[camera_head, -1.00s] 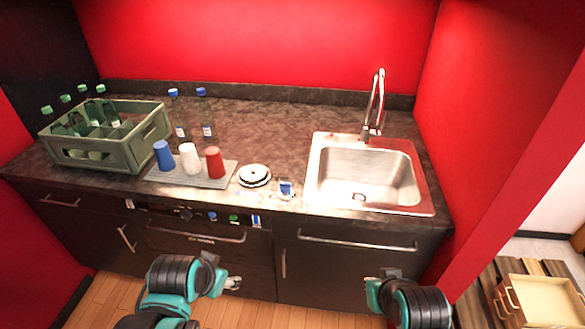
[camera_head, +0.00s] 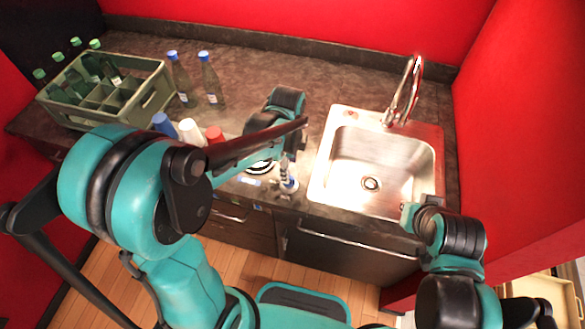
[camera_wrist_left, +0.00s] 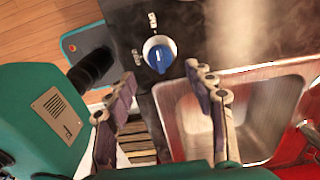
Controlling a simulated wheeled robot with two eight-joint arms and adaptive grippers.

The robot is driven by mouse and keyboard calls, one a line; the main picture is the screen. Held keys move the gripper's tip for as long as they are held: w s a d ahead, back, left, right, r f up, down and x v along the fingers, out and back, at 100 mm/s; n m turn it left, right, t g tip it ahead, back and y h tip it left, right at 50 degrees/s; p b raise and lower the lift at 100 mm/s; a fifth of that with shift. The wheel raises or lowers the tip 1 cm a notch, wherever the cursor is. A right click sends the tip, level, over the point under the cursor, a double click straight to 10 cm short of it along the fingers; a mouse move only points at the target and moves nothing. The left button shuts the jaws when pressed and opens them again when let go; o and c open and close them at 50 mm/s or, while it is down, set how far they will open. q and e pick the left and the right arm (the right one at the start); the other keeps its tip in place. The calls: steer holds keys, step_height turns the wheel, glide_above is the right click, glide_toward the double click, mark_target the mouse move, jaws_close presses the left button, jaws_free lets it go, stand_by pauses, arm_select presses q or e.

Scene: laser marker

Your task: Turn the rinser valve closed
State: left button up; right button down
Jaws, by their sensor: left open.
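The rinser valve is a blue and white knob (camera_head: 289,187) on the counter's front strip, left of the sink. In the left wrist view the knob (camera_wrist_left: 158,56) has a blue grip on a white ring, with small labels beside it too blurred to read. My left gripper (camera_head: 286,167) is over the knob, pointing down. In the wrist view its two spread fingers (camera_wrist_left: 160,76) are on either side below the knob, with nothing between them. Contact with the knob is not visible. My right gripper (camera_head: 409,213) is by the sink's front right corner, its fingers too small to read.
The steel sink (camera_head: 335,190) and its faucet (camera_head: 403,92) are right of the knob. The round rinser (camera_head: 260,168) and red cup (camera_head: 214,134) are partly behind my left arm. Two bottles (camera_head: 181,80) and a green crate (camera_head: 150,108) stand farther left.

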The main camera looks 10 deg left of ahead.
arm_select(q)
step_height(320, 180, down, 6)
steer(key=shift+r+b, duration=0.2)
steer(key=shift+b, duration=0.45)
steer(key=c, duration=1.2)
